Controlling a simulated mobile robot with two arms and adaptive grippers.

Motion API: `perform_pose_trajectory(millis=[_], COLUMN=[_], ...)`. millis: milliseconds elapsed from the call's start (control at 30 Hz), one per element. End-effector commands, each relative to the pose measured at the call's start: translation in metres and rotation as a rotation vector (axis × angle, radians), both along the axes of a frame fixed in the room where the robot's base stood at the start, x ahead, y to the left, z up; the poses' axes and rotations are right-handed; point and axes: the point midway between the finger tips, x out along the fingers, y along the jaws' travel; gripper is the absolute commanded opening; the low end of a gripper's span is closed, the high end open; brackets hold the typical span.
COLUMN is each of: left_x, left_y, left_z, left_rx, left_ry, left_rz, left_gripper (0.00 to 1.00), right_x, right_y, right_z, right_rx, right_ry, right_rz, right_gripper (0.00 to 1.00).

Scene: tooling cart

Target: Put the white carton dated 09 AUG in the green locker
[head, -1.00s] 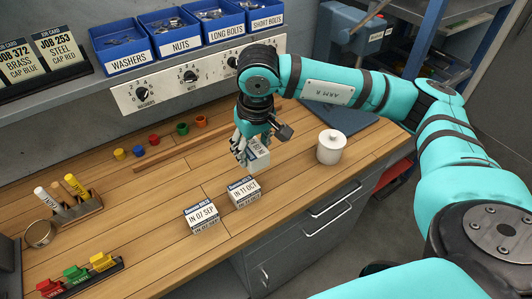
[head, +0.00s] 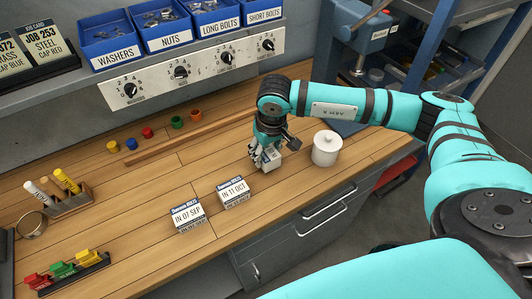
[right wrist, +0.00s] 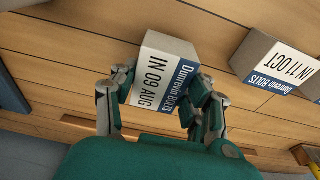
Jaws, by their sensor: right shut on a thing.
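My right gripper (head: 268,157) is shut on a white carton with a blue band. In the right wrist view the carton (right wrist: 160,75) reads IN 09 AUG, with a finger of the gripper (right wrist: 160,105) on each side. In the head view the held carton (head: 271,163) is small and partly covered by the fingers. I cannot tell its exact height above the bench. The green locker does not show in these frames. My left gripper is not in view.
Cartons marked IN 11 OCT (head: 233,192) and IN 07 SEP (head: 187,215) stand left of the gripper on the wooden bench (head: 130,215). A white lidded jar (head: 325,150) stands close on its right. A wooden strip (head: 190,137) lies behind.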

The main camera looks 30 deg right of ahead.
Motion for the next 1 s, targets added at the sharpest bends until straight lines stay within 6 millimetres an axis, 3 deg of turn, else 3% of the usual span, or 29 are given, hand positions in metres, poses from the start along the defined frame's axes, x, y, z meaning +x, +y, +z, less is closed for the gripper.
perform_pose_trajectory(millis=[133,500,533,700,1000], left_x=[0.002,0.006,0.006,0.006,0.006], left_y=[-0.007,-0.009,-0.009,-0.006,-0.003], left_z=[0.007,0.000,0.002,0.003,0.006], left_rx=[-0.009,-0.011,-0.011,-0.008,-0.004], left_ry=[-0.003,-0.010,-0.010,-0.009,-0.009], left_rz=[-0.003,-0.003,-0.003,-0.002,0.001], left_gripper=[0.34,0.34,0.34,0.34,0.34], right_x=[0.000,0.000,0.000,0.000,0.000], right_y=[0.001,0.001,0.000,0.000,0.000], right_z=[-0.015,-0.021,-0.020,-0.020,-0.016], right_rx=[0.001,0.001,0.000,0.000,0.000], right_ry=[0.000,-0.002,0.000,0.001,0.001], right_rz=[0.000,0.000,0.000,0.000,0.000], right_gripper=[0.00,0.00,0.51,0.70,0.70])
